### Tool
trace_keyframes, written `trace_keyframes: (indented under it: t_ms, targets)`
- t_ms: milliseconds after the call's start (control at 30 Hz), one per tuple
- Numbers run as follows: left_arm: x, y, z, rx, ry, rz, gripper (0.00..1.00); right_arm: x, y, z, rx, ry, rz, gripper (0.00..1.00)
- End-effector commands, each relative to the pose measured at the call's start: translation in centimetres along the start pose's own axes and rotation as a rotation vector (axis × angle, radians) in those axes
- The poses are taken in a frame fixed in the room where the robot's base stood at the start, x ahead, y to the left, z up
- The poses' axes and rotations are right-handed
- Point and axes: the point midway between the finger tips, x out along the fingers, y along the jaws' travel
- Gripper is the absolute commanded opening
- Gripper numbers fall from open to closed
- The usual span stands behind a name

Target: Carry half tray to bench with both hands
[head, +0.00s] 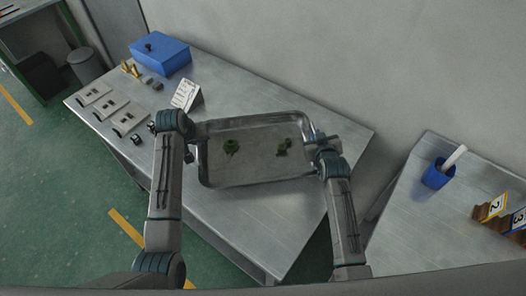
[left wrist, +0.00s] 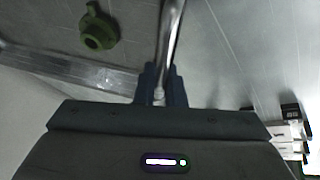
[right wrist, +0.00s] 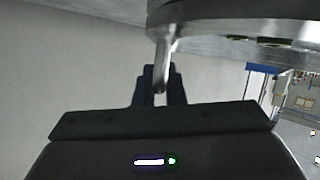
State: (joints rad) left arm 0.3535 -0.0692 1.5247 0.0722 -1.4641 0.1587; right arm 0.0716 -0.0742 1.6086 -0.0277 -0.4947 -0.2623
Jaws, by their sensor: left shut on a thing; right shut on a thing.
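The metal tray (head: 255,165) is at the middle of the head view, over the steel bench (head: 265,240). I cannot tell whether it touches the bench top. Two green wax pieces lie apart in it: one at the left (head: 232,147), one at the right (head: 284,147). My left gripper (head: 189,150) is shut on the tray's left end; the left wrist view shows the rim between its fingers (left wrist: 161,92) and a green piece (left wrist: 98,28) inside. My right gripper (head: 322,145) is shut on the right end, with a bar of the tray between its fingers (right wrist: 160,95).
A blue box (head: 160,54), small brass parts (head: 131,69), a white sign (head: 186,94) and several pale plates (head: 112,107) stand on the bench's left part. A second table (head: 425,220) at the right holds a blue cup (head: 438,174) and numbered holders (head: 491,207).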

Motion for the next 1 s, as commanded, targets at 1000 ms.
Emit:
trace_keyframes:
  t_ms: [1000]
  targets:
    - [-5.5, -0.2, 0.4, 0.0, 0.004, 0.0, 0.31, 0.4, -0.2, 1.0, 0.0, 0.0, 0.0, 0.32]
